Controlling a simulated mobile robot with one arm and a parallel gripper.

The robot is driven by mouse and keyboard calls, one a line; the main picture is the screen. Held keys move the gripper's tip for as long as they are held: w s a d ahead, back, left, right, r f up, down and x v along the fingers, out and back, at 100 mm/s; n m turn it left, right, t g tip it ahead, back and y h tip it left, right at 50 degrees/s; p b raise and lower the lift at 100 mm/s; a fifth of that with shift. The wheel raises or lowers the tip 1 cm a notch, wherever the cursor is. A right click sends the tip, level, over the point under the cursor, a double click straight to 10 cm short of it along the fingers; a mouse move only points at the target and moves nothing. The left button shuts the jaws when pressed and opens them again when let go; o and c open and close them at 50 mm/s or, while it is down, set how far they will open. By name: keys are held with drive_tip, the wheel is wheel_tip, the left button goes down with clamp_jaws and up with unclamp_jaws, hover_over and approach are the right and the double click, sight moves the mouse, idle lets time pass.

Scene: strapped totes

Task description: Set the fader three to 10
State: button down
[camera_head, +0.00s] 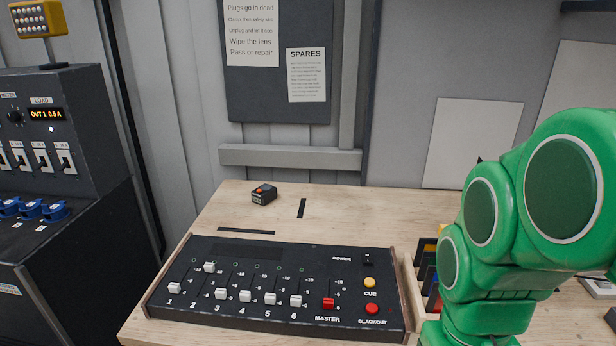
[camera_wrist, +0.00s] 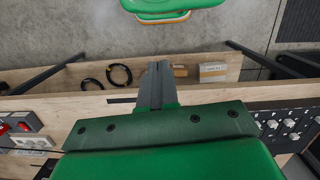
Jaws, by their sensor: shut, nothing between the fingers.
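The black fader console (camera_head: 280,285) lies on the wooden bench in the head view. The white knob of fader three (camera_head: 220,293) sits near the lower end of its slot. The knob of fader two (camera_head: 209,267) is near the top of its slot. The knobs of faders one (camera_head: 174,287), four (camera_head: 245,296), five (camera_head: 270,298) and six (camera_head: 296,301) are low. My gripper (camera_wrist: 156,80) shows in the wrist view, its fingers together and empty. In the head view my green arm is right of the console; the fingers are not visible there.
A red master knob (camera_head: 328,303), yellow cue button (camera_head: 370,283) and red blackout button (camera_head: 372,308) are on the console's right. A small black box (camera_head: 264,194) stands behind it. A wooden rack with coloured items (camera_head: 428,272) stands between console and arm. Bare bench (camera_head: 340,215) lies behind the console.

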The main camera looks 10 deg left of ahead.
drive_tip(key=w+a+r+n+t+h, duration=0.1)
drive_tip(key=w+a+n+t, duration=0.2)
drive_tip(key=w+a+n, duration=1.4)
drive_tip(key=a+f+n+t+y, duration=0.1)
drive_tip(key=a+n+t, duration=0.2)
drive_tip(key=a+n, duration=1.8)
drive_tip(key=a+f+m, duration=0.3)
drive_tip(key=f, duration=0.2)
drive_tip(key=shift+f, duration=0.35)
